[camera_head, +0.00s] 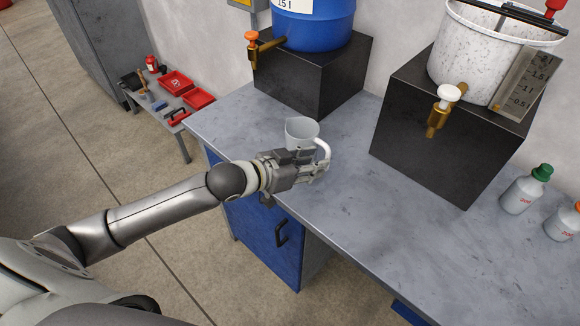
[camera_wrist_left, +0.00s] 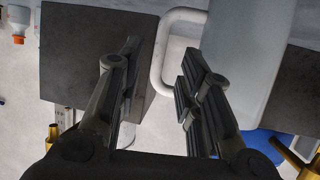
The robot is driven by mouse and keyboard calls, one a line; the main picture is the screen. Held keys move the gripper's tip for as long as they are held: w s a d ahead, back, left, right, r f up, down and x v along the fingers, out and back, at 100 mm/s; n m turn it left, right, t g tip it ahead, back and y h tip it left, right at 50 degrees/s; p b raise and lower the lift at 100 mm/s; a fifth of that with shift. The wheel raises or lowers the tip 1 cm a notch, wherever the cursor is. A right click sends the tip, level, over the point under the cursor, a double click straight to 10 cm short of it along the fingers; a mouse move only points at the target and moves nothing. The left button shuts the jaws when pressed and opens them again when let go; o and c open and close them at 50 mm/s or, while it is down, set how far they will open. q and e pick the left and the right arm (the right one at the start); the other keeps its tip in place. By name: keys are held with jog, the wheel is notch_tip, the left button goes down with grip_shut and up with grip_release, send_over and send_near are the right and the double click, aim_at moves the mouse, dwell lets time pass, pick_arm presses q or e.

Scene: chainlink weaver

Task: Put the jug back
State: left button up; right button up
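The jug (camera_head: 302,131) is a pale grey, open-topped vessel with a white loop handle (camera_head: 324,152), above the left part of the workbench in the head view. It looks upright; my gripper hides its base, so I cannot tell whether it touches the bench. In the left wrist view the jug body (camera_wrist_left: 247,50) is at upper right, and its handle (camera_wrist_left: 158,60) shows in the gap between my fingers. My left gripper (camera_head: 308,170) is at the jug's handle side. Its fingers (camera_wrist_left: 161,65) are apart, with visible space either side of the handle. My right gripper is not in view.
A blue barrel (camera_head: 315,22) with a tap (camera_head: 252,45) stands on a black block (camera_head: 315,78). A speckled white tank (camera_head: 480,45) with a tap (camera_head: 440,110) stands on another block (camera_head: 430,150). Bottles (camera_head: 523,192) are at right. The bench's (camera_head: 390,250) front middle is clear.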

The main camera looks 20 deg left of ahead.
pick_arm(q)
jog(key=v, duration=0.8)
jog(key=shift+s+b, duration=0.2)
jog(key=shift+b, duration=0.2)
